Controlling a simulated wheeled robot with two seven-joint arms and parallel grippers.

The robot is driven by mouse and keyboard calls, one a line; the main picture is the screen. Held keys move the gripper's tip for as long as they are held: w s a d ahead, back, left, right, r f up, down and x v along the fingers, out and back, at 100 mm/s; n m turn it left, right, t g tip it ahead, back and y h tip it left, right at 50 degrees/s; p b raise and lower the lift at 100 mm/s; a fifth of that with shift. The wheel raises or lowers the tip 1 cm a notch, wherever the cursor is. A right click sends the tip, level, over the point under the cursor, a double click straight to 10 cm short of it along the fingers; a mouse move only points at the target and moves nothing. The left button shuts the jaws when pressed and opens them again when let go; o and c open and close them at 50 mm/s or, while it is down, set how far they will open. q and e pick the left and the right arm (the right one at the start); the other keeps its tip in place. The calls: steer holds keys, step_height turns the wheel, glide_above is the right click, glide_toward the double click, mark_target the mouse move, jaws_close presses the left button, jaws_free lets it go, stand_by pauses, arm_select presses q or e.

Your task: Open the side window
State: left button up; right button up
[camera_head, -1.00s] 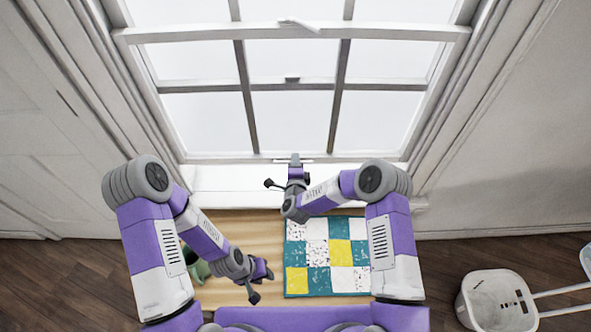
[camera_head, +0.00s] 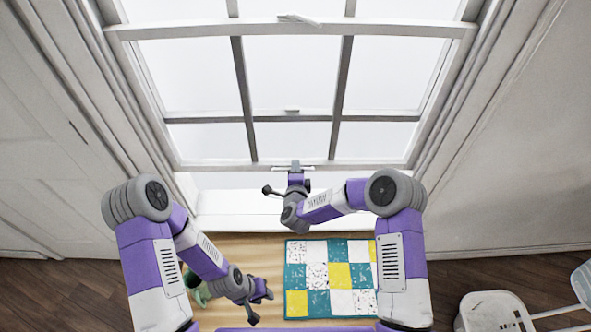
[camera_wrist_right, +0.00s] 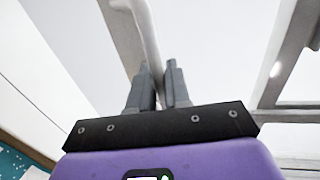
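The side window has a white lower sash (camera_head: 220,166) with dark dividing bars. A bright gap (camera_head: 235,181) shows between its bottom rail and the white sill (camera_head: 235,205), so the sash stands partly raised. A small handle (camera_head: 307,168) sits at the middle of the bottom rail. My right gripper (camera_head: 294,166) is at this handle. In the right wrist view, my right gripper (camera_wrist_right: 162,85) has its fingers close together on either side of the white handle bar (camera_wrist_right: 148,35). My left gripper (camera_head: 262,293) hangs low over the wooden surface, apart from the window; its fingers are too small to judge.
A patchwork cloth (camera_head: 330,275) in teal, yellow and white lies on the wooden top (camera_head: 235,247) below the window. A green object (camera_head: 196,290) is partly hidden by my left arm. A white chair or stool (camera_head: 490,312) stands at the lower right.

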steer(key=shift+o, duration=1.3)
steer(key=v, duration=0.7)
steer(key=shift+s+p, duration=0.25)
steer(key=shift+p, duration=0.05)
